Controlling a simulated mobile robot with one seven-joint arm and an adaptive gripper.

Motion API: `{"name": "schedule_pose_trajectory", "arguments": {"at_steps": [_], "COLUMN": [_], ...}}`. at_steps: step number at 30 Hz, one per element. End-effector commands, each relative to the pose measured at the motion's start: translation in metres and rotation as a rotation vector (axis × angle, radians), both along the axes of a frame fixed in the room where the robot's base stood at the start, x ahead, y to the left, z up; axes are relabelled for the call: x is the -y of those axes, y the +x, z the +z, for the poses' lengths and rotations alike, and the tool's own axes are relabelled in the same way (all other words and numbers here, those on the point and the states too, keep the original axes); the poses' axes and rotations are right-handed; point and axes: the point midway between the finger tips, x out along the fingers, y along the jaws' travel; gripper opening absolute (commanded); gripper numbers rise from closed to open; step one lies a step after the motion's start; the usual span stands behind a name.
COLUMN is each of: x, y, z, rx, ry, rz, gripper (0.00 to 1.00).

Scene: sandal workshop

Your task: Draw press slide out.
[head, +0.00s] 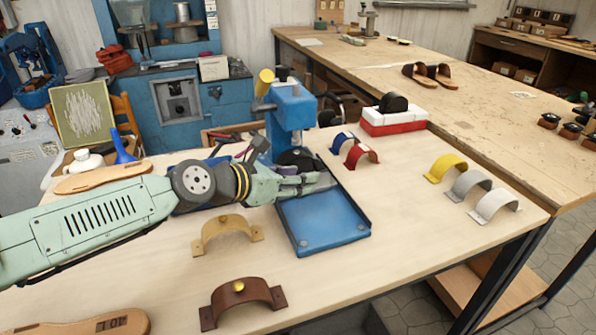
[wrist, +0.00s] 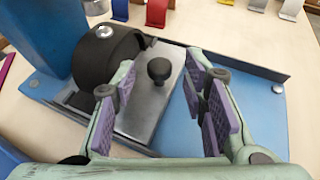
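The blue press (head: 290,112) stands on the workbench, with a blue base plate (head: 318,222) reaching toward the front. In the wrist view the press slide (wrist: 145,112) is a grey metal plate with a black knob (wrist: 158,70) on top. A black rounded part (wrist: 103,60) of the press sits at the slide's left end. My gripper (head: 308,183) is low over the base plate; in the wrist view (wrist: 160,88) its purple-padded fingers are apart, either side of the slide and knob. No finger visibly touches the knob. In the head view my gripper hides most of the slide.
A tan strap piece (head: 228,235) and a brown one (head: 242,300) stand in front. Blue and red straps (head: 361,154) stand behind the base plate. Yellow, grey and white straps (head: 468,187) are at right. The base plate has a raised dark rim (head: 350,200). The bench between is clear.

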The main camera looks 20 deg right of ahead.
Motion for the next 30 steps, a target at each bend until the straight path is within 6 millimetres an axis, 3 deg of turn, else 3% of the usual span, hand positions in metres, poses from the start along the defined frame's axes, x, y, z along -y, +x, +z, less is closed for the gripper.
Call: {"name": "schedule_pose_trajectory", "arguments": {"at_steps": [11, 30], "x": [0.0059, 0.0058], "y": [0.0028, 0.0027], "z": [-0.0029, -0.0026], "rx": [0.000, 0.000], "ry": [0.000, 0.000], "rz": [0.001, 0.000], "gripper": [0.40, 0.00]}}
